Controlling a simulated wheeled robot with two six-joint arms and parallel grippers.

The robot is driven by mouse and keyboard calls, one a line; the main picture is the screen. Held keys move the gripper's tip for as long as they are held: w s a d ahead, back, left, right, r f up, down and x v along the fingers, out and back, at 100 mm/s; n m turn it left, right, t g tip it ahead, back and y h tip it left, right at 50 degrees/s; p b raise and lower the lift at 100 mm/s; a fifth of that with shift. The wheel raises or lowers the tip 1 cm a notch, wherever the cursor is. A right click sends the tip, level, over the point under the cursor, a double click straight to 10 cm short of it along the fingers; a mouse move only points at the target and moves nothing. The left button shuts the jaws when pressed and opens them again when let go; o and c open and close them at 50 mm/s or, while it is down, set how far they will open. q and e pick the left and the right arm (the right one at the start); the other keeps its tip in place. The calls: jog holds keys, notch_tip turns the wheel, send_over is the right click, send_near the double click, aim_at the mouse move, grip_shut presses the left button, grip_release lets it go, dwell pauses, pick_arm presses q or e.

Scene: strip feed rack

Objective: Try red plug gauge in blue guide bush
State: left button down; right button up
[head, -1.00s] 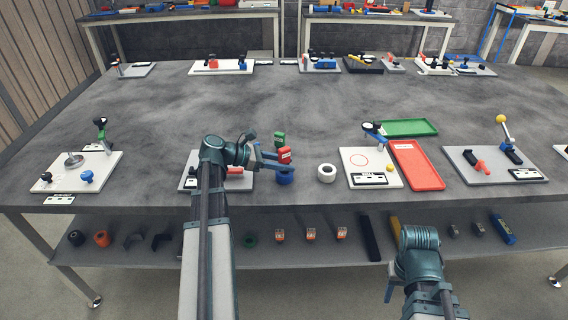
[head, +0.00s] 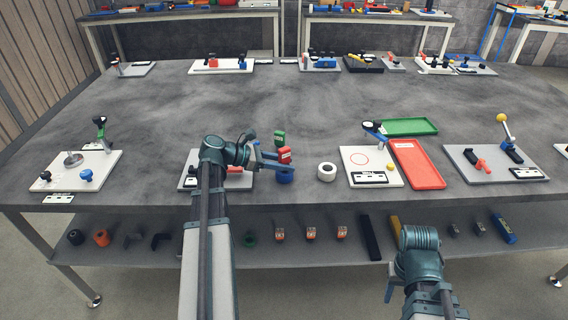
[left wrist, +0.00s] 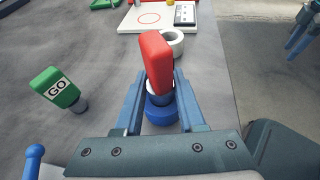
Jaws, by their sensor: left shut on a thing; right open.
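The red plug gauge (head: 285,155) is between the fingers of my left gripper (head: 272,161), which is shut on it. In the left wrist view its red handle (left wrist: 156,60) stands slightly tilted, with the gauge's lower end over the blue guide bush (left wrist: 161,114). The blue guide bush (head: 285,177) sits on the table directly below the gauge. I cannot tell whether the gauge's tip is inside the bore or just above it; the fingers and handle hide the bore. My right gripper (head: 389,291) is open and empty, low in front of the table.
A green GO gauge (left wrist: 62,88) stands left of my left gripper in the wrist view. A white ring (head: 326,172) is right of the bush, before a white board (head: 355,176). A red tray (head: 418,166) and green tray (head: 408,128) lie farther right. The table's middle is clear.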

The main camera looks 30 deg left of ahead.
pick_arm(q)
jog(key=shift+f, duration=0.2)
jog(key=shift+r, duration=0.15)
jog(key=shift+r+p, duration=0.4)
jog(key=shift+f+b, duration=0.5)
jog(key=shift+f, duration=0.05)
dwell(1.3)
jog(key=shift+d+r, duration=0.1)
jog(key=shift+r, duration=0.05)
jog(key=shift+r+p, duration=0.35)
jog(key=shift+p, duration=0.15)
dwell(0.5)
